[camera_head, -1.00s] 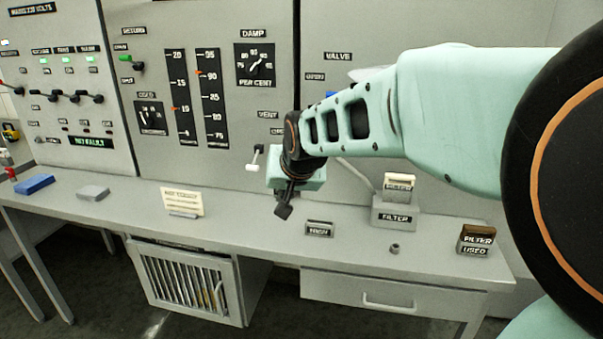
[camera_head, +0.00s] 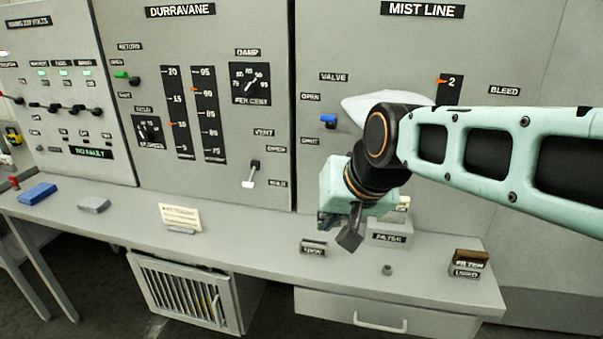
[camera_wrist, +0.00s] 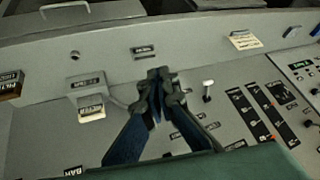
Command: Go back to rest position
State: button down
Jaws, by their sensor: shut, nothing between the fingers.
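My gripper (camera_head: 338,232) hangs from my mint-green arm in front of the control panel, above the bench, at the middle right of the head view. In the wrist view my gripper (camera_wrist: 158,76) has its dark fingers together with nothing between them. It appears apart from the panel and the bench. Part of the filter box on the bench is hidden behind it in the head view.
The grey bench (camera_head: 250,222) runs below the panel. On it are a filter box (camera_head: 388,238), a used-filter box (camera_head: 468,264), a small label block (camera_head: 313,248), a card (camera_head: 180,216) and a blue block (camera_head: 37,193). A white-tipped vent lever (camera_head: 250,175) juts from the panel.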

dwell(0.3)
jog(key=s+d+g+h+p, duration=0.1)
jog(key=s+d+h+p, duration=0.1)
jog(key=s, duration=1.1)
jog(key=d+p, duration=0.1)
jog(key=d, duration=0.1)
jog(key=shift+s+d+n, duration=0.3)
jog(key=shift+s+d, duration=0.05)
